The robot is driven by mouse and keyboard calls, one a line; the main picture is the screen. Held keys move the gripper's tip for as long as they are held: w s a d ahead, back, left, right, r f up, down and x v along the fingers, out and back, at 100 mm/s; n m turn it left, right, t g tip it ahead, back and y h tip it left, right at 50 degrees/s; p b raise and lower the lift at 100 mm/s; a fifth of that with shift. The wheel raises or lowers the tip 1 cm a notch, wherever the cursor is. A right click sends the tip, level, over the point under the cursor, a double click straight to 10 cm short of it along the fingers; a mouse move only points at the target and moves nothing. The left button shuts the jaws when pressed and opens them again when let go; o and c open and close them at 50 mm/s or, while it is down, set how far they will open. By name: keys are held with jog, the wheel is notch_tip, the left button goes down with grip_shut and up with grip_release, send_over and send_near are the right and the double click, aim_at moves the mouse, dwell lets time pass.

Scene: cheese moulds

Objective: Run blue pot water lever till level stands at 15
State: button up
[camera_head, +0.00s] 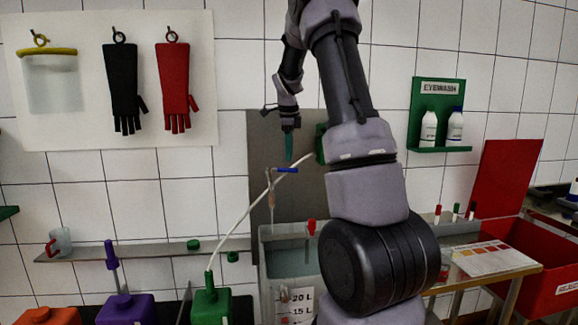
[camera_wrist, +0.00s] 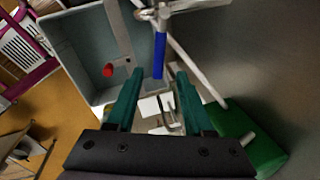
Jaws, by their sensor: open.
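A blue lever (camera_head: 287,170) sits on a tap in front of a grey panel. In the wrist view the blue lever (camera_wrist: 159,55) lies ahead of the gap between my fingertips. My gripper (camera_head: 288,148) is open just above the lever, with teal fingers pointing down; in the wrist view its fingers (camera_wrist: 156,80) stand apart with nothing held. Below the tap is a grey vat (camera_head: 285,234) with a scale (camera_head: 298,308) marked 20 L and 15 L. My arm hides part of the vat, and I cannot read the water level. I see no blue pot.
A green container (camera_head: 211,305) with a white hose (camera_head: 245,212) stands left of the vat, beside a purple container (camera_head: 127,308) and an orange one (camera_head: 48,316). A red-handled item (camera_head: 311,226) is at the vat. A red bin (camera_head: 535,265) stands right.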

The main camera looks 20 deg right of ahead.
jog(key=shift+w+d+f, duration=0.1)
jog(key=shift+w+f, duration=0.05)
jog(key=shift+f, duration=0.7)
jog(key=shift+w+d+f, duration=0.1)
jog(key=shift+w+f, duration=0.05)
jog(key=shift+f, duration=0.75)
jog(key=shift+w+d+f, duration=0.1)
jog(key=shift+w+f, duration=0.05)
jog(key=shift+f, duration=0.7)
grip_shut()
jog(key=shift+r, duration=0.1)
